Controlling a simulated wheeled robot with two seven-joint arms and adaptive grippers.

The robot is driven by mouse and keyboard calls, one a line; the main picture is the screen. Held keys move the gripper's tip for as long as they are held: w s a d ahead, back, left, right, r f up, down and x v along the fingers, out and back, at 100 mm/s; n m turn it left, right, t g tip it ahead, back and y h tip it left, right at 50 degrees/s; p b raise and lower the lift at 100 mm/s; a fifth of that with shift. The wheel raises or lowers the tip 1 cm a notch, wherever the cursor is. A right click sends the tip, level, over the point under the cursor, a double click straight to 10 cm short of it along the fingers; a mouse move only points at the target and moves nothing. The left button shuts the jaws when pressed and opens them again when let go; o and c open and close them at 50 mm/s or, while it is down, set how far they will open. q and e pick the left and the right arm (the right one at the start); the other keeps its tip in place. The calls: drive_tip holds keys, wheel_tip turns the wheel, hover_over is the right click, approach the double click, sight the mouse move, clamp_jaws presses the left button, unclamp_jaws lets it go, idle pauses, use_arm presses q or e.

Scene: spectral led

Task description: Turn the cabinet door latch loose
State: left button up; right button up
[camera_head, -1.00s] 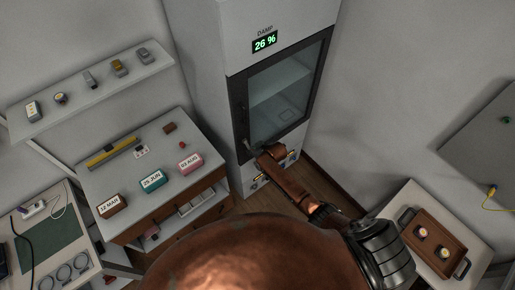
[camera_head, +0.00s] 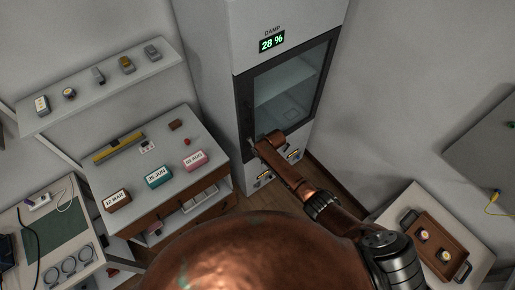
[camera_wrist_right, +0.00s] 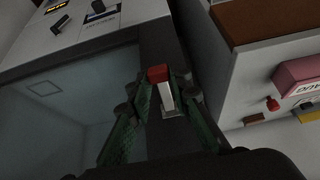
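The tall white cabinet (camera_head: 212,60) has a dark-framed glass door (camera_head: 285,90), which looks shut. In the right wrist view the latch (camera_wrist_right: 166,100) is a short pale lever with a red end, on the dark door frame (camera_wrist_right: 160,50). My right gripper (camera_wrist_right: 162,92) has its green-padded fingers on either side of the latch, apart from each other; firm contact is not clear. In the head view my right gripper (camera_head: 254,146) is at the door's lower left edge, and my wrist partly hides the latch. My left gripper is not in view.
A display on the cabinet (camera_head: 271,42) reads 28 %. Left stands a drawer unit (camera_head: 150,172) with dated boxes, under a wall shelf (camera_head: 110,85). A brown tray (camera_head: 440,235) sits on a table at right. Wall and floor border the cabinet's right side.

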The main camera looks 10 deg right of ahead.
drive_tip(key=o, duration=0.4)
drive_tip(key=shift+o, duration=0.2)
drive_tip(key=shift+r, duration=0.15)
drive_tip(key=v, duration=1.1)
drive_tip(key=shift+s+r, duration=0.2)
drive_tip(key=shift+r, duration=0.1)
drive_tip(key=shift+d, duration=0.1)
